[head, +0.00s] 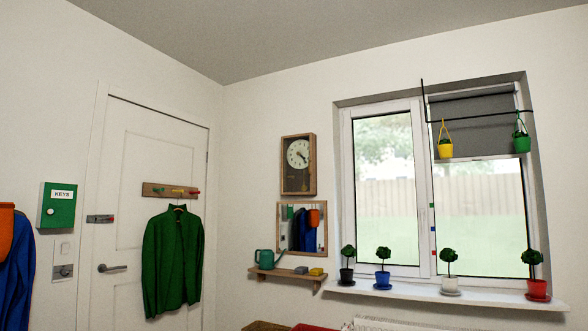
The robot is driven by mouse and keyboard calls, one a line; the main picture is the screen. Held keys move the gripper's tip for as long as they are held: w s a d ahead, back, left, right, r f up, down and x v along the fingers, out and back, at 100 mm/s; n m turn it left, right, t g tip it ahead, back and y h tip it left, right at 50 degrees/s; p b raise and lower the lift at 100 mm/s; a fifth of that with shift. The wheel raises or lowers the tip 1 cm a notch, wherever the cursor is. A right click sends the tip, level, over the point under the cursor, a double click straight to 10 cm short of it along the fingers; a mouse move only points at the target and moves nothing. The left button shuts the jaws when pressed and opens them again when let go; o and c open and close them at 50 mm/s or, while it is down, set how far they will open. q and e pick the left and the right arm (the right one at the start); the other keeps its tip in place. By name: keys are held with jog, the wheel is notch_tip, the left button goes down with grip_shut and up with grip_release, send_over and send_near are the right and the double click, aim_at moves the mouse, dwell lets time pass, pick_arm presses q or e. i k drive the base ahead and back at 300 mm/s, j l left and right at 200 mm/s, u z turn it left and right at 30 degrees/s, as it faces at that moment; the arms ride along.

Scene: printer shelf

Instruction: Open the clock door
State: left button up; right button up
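The wall clock (298,165) hangs on the far wall, between the room corner and the window. It has a brown wooden case and a round white dial (298,153) with dark hands. A dark lower panel lies below the dial. Its front looks closed, though the door's edge and any knob are too small to make out. Neither of my grippers shows in the head view.
Below the clock are a mirror (302,228) and a small shelf (287,275) with a teal watering can (266,259). A windowsill (440,296) with potted plants lies right. A white door (135,145) with a green jacket (173,261) and a green key box (57,205) are left.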

aim_at(311, 168)
jog(key=i+j+u, duration=0.1)
jog(key=i+u, duration=0.35)
jog(key=i, duration=2)
jog(key=i+z, duration=0.1)
jog(key=i, duration=1)
